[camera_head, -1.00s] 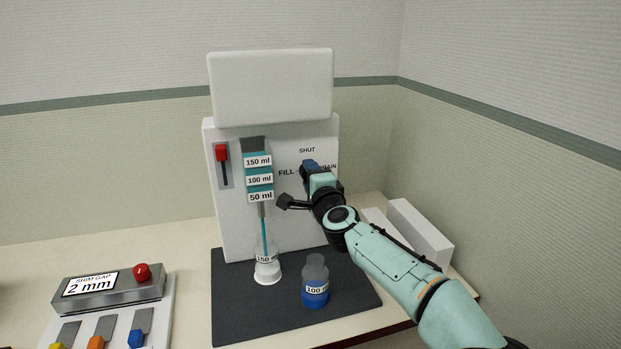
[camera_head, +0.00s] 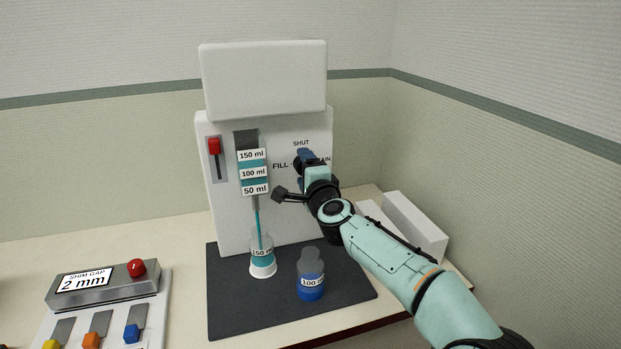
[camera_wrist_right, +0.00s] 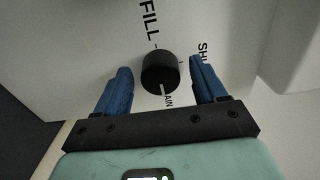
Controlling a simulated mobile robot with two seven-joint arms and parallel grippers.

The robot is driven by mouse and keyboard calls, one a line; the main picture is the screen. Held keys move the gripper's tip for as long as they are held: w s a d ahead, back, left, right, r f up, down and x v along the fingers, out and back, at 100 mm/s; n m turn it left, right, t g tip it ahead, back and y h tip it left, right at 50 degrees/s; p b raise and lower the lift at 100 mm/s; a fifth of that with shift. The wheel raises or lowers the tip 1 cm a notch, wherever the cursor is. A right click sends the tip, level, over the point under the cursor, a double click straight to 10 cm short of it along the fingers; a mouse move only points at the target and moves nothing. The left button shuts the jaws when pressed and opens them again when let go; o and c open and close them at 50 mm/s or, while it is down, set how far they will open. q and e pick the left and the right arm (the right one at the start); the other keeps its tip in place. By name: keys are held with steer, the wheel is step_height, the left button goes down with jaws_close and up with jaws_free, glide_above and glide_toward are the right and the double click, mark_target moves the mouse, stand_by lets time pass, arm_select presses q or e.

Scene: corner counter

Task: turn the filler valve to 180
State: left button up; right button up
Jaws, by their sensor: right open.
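The filler (camera_head: 228,225) is a white upright unit with FILL, SHUT and DRAIN lettering. Its valve knob (camera_wrist_right: 160,72) is black and round in the right wrist view; a pale line shows at its lower edge on the DRAIN side. In the head view my gripper mostly hides the knob. My right gripper (camera_head: 305,158) is open at the panel; in the wrist view its blue fingers (camera_wrist_right: 160,80) stand either side of the knob, with gaps. A teal stream runs from the marked column (camera_head: 253,172) into a clear vessel (camera_head: 263,262) below. My left gripper is not in view.
A blue bottle (camera_head: 311,280) stands on the dark mat (camera_head: 235,310) below my right arm. A red slider (camera_head: 214,147) is on the panel's left. White blocks (camera_head: 415,225) lie right of my arm. A shim gap box (camera_head: 105,285) stands at lower left.

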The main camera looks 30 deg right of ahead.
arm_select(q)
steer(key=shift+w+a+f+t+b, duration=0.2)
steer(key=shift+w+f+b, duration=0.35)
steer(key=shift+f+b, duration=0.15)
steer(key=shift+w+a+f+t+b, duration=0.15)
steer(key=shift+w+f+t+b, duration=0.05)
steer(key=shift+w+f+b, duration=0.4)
arm_select(e)
steer(key=v, duration=1.3)
steer(key=shift+s+r, duration=0.1)
